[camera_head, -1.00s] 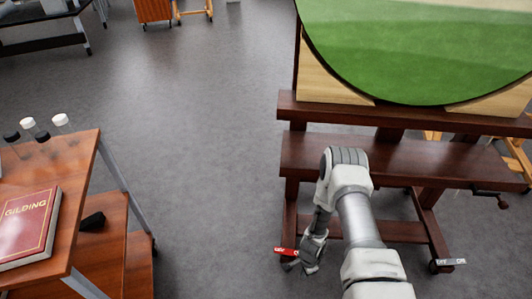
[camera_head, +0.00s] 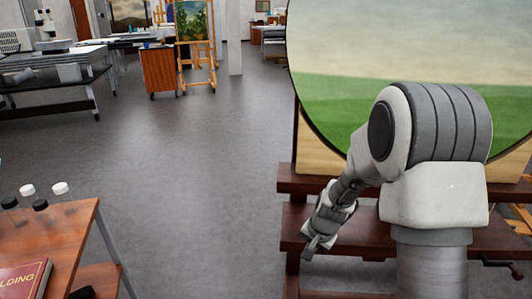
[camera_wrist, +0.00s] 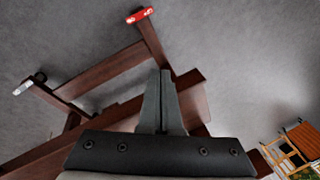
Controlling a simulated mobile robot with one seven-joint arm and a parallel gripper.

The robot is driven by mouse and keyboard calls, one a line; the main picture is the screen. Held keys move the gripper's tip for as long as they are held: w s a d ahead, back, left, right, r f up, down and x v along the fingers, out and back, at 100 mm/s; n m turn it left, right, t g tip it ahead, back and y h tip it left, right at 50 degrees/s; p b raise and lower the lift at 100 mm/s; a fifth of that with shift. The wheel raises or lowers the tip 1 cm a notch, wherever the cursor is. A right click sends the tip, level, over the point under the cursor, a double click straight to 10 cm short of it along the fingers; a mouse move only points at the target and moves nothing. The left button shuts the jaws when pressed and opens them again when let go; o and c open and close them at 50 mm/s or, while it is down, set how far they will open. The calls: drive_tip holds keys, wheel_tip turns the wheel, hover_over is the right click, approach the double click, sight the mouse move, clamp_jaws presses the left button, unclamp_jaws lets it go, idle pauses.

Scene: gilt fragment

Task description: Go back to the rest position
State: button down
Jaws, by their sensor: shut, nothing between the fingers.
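My gripper (camera_head: 311,247) hangs at the end of my folded arm, in front of the wooden easel on the right of the head view. In the wrist view my gripper (camera_wrist: 161,78) shows its two dark fingers together with nothing between them. The easel's brown beams (camera_head: 300,187) stand behind my arm, and its base beams (camera_wrist: 110,68) show below the gripper in the wrist view. I cannot tell how far the gripper is from the easel.
A round landscape painting (camera_head: 330,85) rests on the easel. A wooden cart (camera_head: 45,240) with a red book (camera_head: 22,279) and several bottles (camera_head: 60,188) stands at lower left. Grey floor (camera_head: 200,180) between them is clear. A worktable (camera_head: 50,80) stands further back.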

drive_tip(key=s+r+n+t, duration=0.1)
drive_tip(key=s+r+n, duration=0.1)
drive_tip(key=s+r, duration=0.5)
drive_tip(key=s+r+n, duration=0.2)
drive_tip(key=s+r, duration=0.2)
drive_tip(key=r, duration=0.7)
drive_tip(key=s+d+r+n+t+h, duration=0.1)
drive_tip(key=s+r+n, duration=0.15)
drive_tip(key=s, duration=0.45)
drive_tip(key=s+d+r+n+t, duration=0.15)
drive_tip(key=s+r, duration=0.25)
drive_tip(key=s, duration=0.4)
wheel_tip(320, 180, up, 22)
drive_tip(key=p, duration=2.2)
drive_tip(key=shift+w+r+m+g+p, duration=0.2)
drive_tip(key=shift+w+m+g+p, duration=0.15)
drive_tip(key=shift+m, duration=0.05)
drive_tip(key=shift+d, duration=0.25)
